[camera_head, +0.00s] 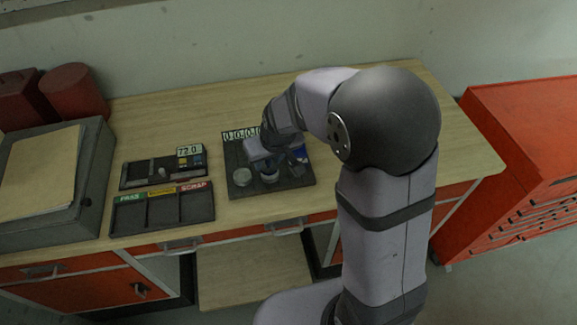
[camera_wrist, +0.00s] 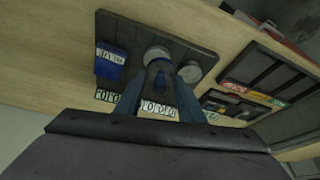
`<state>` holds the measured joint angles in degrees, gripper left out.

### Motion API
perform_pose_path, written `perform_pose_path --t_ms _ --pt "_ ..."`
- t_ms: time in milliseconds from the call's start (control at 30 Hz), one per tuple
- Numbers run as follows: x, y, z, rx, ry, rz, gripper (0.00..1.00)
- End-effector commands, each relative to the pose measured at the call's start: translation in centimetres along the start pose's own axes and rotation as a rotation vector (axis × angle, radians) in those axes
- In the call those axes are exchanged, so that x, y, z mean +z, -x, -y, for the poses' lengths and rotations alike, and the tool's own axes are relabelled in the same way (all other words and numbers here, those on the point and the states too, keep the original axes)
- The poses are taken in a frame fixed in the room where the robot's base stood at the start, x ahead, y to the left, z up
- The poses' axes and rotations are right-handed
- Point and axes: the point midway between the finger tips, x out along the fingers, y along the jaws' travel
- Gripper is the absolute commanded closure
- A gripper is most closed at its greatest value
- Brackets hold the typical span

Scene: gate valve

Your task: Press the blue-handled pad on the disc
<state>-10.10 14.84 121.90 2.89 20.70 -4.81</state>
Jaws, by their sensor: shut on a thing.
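My gripper (camera_head: 268,162) is over the middle of a dark tray (camera_head: 300,182) on the bench. In the wrist view its two fingers (camera_wrist: 159,80) close on the blue handle of the pad (camera_wrist: 160,68). A pale round disc (camera_wrist: 157,52) shows just beyond the held pad. A second pale grey disc (camera_wrist: 189,72) lies beside it; in the head view a pale disc (camera_head: 243,177) lies left of the gripper. Whether the pad touches a disc cannot be told. The pad's underside is hidden.
A blue block with a white label (camera_wrist: 110,62) stands on the tray, right of my gripper in the head view. White number plates (camera_wrist: 158,108) line the tray's edge. A three-slot sorting tray (camera_head: 162,209) and a small dark panel (camera_head: 150,172) are left. Bench is clear behind.

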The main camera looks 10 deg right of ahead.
Motion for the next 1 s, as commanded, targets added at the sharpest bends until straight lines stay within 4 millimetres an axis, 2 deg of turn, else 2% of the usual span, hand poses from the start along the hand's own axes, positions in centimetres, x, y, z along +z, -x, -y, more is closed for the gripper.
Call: perform_pose_path --t_ms 33,100,200,500,1000 --pt "-1.4 0.5 0.5 -0.005 0.013 -0.005 0.82" --pt "-2.7 0.8 0.5 0.0 0.002 -0.004 0.82" --pt "-3.8 1.6 -0.1 0.024 -0.057 -0.002 0.82" --pt "-3.1 1.9 -0.7 0.072 -0.175 -0.001 0.82" --pt "-2.7 1.2 -0.8 0.083 -0.201 -0.001 0.82"
